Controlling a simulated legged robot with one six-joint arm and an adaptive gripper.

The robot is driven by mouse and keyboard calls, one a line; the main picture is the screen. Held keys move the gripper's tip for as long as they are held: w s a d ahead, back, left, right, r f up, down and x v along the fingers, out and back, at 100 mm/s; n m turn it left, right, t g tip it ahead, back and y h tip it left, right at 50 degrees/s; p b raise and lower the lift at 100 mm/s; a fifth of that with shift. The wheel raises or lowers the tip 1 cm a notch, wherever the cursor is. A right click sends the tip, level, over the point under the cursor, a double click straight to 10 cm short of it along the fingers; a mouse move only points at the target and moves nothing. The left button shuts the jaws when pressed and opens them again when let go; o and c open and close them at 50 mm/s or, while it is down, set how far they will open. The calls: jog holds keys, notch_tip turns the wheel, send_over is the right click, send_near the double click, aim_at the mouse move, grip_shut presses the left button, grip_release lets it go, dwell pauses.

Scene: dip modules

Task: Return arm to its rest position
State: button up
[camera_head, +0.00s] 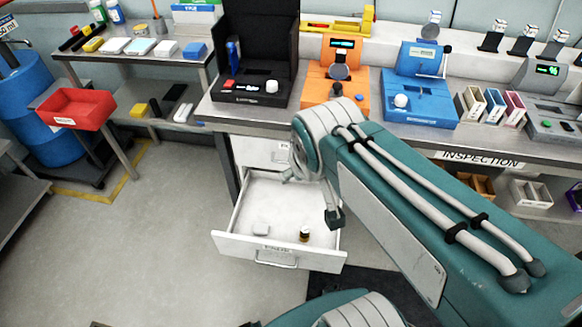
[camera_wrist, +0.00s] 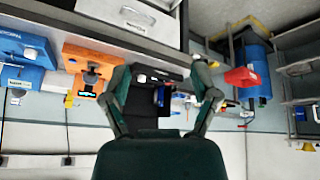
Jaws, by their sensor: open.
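My gripper (camera_wrist: 161,72) shows in the wrist view, its two teal fingers spread wide with nothing between them. This view is upside down and looks toward the bench and the black box unit (camera_wrist: 150,112) beyond the fingers. In the head view my teal arm reaches from the lower right toward the bench, above and to the right of an open white drawer (camera_head: 232,241). The arm hides most of my gripper there.
The metal bench carries a black unit (camera_head: 262,88), an orange device (camera_head: 350,86) and a blue device (camera_head: 418,95). A red bin (camera_head: 73,107) and blue drum (camera_head: 35,120) stand at left. The floor left of the drawer is clear.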

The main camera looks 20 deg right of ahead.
jog(key=shift+y, duration=0.5)
jog(key=s+a, duration=0.1)
jog(key=s, duration=0.1)
jog(key=s+a+r, duration=0.1)
jog(key=shift+s+a+r, duration=0.1)
jog(key=shift+s+a, duration=0.1)
jog(key=shift+s, duration=0.15)
jog(key=shift+c, duration=0.4)
